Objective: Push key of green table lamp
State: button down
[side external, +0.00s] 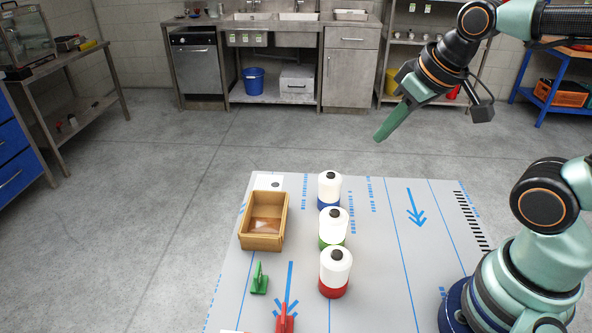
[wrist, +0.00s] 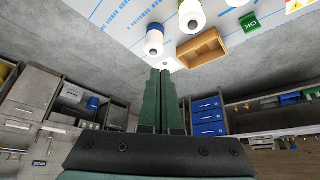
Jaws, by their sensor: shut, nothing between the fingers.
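The green table lamp (side external: 332,230) stands upright in the middle of a row of three, with a white body, a green base and a dark round key (side external: 335,213) on top. My gripper (side external: 381,138) is shut and empty, high above the far edge of the table, behind and right of the lamp. In the wrist view my shut fingers (wrist: 166,72) point towards the table's edge, apart from every lamp.
A blue-based lamp (side external: 330,190) stands behind it and a red-based lamp (side external: 335,274) in front. A wooden box (side external: 249,241) lies to the left. Green (side external: 259,284) and red (side external: 285,320) upright pieces stand front left. The table's right side is clear.

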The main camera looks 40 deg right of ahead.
jog(key=a+m+g, duration=0.1)
jog(key=m, duration=0.1)
jog(key=m+g, duration=0.5)
jog(key=m, duration=0.2)
send_over(335, 211)
jog(key=shift+w+d+f, duration=0.3)
jog(key=shift+w+f, duration=0.05)
jog(key=shift+w, duration=0.05)
jog(key=f, duration=1.4)
jog(key=shift+s+a, duration=0.25)
jog(key=shift+s, duration=0.1)
